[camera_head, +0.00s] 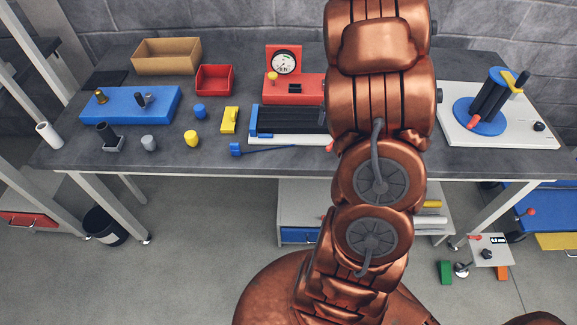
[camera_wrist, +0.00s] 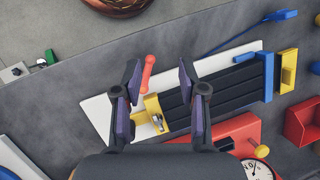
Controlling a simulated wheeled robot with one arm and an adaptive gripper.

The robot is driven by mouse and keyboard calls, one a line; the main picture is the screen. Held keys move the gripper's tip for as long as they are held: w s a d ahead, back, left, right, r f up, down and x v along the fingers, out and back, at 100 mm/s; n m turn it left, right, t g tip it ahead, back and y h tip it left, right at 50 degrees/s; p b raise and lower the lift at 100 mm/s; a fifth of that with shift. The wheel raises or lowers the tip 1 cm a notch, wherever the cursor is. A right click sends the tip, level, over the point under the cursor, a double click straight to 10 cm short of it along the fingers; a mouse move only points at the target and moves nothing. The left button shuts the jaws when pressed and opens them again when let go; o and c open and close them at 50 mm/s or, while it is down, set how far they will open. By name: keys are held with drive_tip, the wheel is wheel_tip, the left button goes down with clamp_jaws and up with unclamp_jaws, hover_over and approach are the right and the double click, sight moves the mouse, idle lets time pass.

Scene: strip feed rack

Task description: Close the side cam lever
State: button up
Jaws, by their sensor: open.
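The strip feed rack has a white base plate (camera_wrist: 98,110), black rails (camera_wrist: 215,92) and a blue end block (camera_wrist: 268,76). Its left part also shows in the head view (camera_head: 290,121), and my arm covers its right end there. In the wrist view, the side cam lever has a red handle (camera_wrist: 148,72) that sticks out sideways from beside a yellow block (camera_wrist: 152,106) with a metal piece. My gripper (camera_wrist: 158,68) is open, with one finger on each side of the red handle. The handle is nearer the left finger; whether they touch is unclear.
A red gauge stand (camera_head: 293,88) is behind the rack. A blue-tipped thin rod (camera_head: 265,150) lies in front. A yellow block (camera_head: 230,120) and small knobs stand left. A white board with a blue disc (camera_head: 480,117) is at right.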

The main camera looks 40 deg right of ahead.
drive_tip(key=s+a+r+n+h, duration=0.1)
drive_tip(key=s+a+n, duration=0.1)
drive_tip(key=a, duration=0.5)
drive_tip(key=s+a+r+n+h, duration=0.1)
drive_tip(key=s+a+r+n, duration=0.1)
drive_tip(key=s+a, duration=0.2)
drive_tip(key=s+a+r+n+g, duration=0.1)
drive_tip(key=s+a+r+n, duration=0.1)
drive_tip(key=a, duration=0.8)
drive_tip(key=shift+s+r+h+b, duration=0.25)
drive_tip(key=shift+s+h+b, duration=0.2)
drive_tip(key=shift+s, duration=0.4)
